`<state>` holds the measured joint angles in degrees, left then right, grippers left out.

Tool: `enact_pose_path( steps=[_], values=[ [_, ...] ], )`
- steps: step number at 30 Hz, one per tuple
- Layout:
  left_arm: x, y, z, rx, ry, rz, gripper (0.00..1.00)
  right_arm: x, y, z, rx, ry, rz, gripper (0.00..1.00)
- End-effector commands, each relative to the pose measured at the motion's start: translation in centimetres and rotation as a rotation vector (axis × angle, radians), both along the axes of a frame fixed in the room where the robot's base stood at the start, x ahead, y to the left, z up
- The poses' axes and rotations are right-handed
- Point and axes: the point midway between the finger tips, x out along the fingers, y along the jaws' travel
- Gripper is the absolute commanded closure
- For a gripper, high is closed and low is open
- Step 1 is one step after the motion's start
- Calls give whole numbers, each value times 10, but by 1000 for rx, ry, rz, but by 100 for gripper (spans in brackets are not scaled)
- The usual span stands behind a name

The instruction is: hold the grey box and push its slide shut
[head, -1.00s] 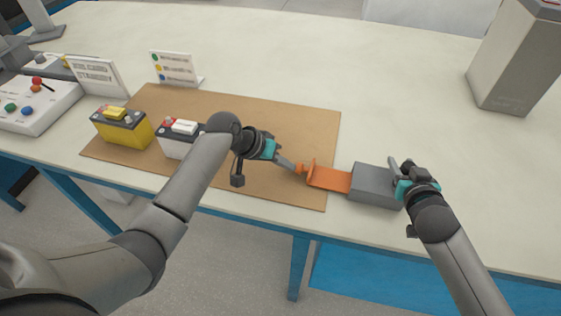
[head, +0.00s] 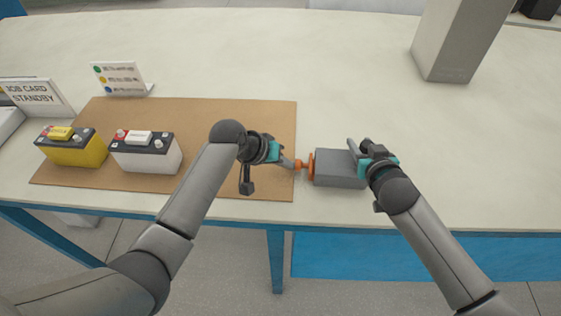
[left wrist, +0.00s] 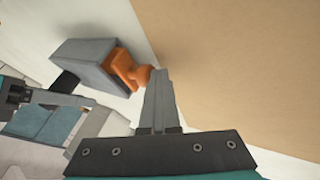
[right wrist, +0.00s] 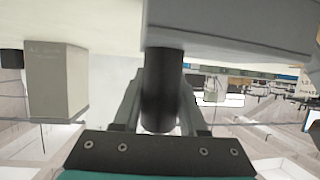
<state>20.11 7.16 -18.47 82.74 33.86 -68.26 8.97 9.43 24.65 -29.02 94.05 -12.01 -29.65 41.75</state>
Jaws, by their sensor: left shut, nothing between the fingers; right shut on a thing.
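The grey box (head: 340,169) lies at the table's front, right of the brown mat. Its orange slide (head: 311,164) sits almost wholly inside; only the orange end plate and knob show, close against the box's left end. The slide also shows in the left wrist view (left wrist: 122,68). My left gripper (head: 296,163) is shut and empty, its fingertips at the orange knob, apparently touching it. My right gripper (head: 359,153) is shut on the box's black handle (right wrist: 160,85) at the right end. Whether a small gap remains behind the end plate is hard to tell.
A yellow battery (head: 72,150) and a white battery (head: 146,155) stand on the brown mat (head: 220,115). Behind them are a colour-dot sign (head: 120,78) and a job card sign (head: 35,97). A grey bin (head: 455,45) stands at the back right. The table middle is clear.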

Motion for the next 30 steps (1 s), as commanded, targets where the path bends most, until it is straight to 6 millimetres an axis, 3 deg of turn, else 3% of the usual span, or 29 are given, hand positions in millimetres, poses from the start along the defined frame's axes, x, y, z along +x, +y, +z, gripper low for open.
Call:
enact_pose_path(
  steps=[3,7,14,30],
  values=[
    [-1,-6,2,-12,0,-8,100,-1,4,-1,5,2,7,100],
    [-1,1,1,-11,0,-7,100,-1,4,-1,5,2,8,100],
    [-1,44,-1,-1,0,0,100,-1,4,-1,5,2,5,100],
    [-33,81,66,0,-3,-1,100,-1,2,-1,3,2,2,100]
  ],
)
